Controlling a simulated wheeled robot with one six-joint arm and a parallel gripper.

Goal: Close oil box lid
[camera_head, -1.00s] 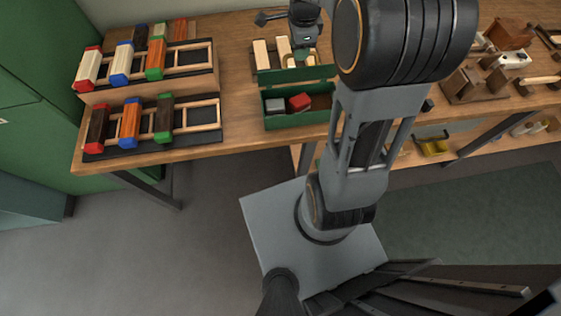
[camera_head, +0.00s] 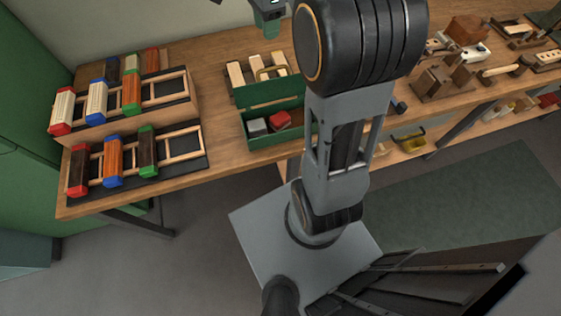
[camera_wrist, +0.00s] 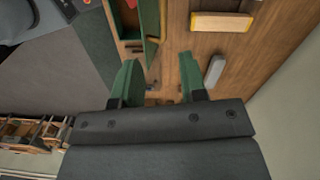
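The green oil box (camera_head: 278,137) stands open near the table's front edge, with a grey block (camera_head: 257,126) and a red block (camera_head: 280,119) inside. Its green lid (camera_head: 268,92) stands raised along the back side, with a yellow handle behind its upper edge. In the wrist view the box (camera_wrist: 125,32) shows at the top, cut by the frame. My gripper (camera_wrist: 158,75) has two green fingers spread apart with nothing between them. In the head view only part of my wrist shows at the top edge, beyond the box; the fingertips are not clear there.
Wooden racks with coloured-end blocks (camera_head: 125,160) stand left of the box. Pale blocks on a dark tray (camera_head: 236,74) lie just behind the lid. Wooden tools and fixtures (camera_head: 445,75) fill the right of the table (camera_head: 220,150). Bare tabletop lies between the racks and the box.

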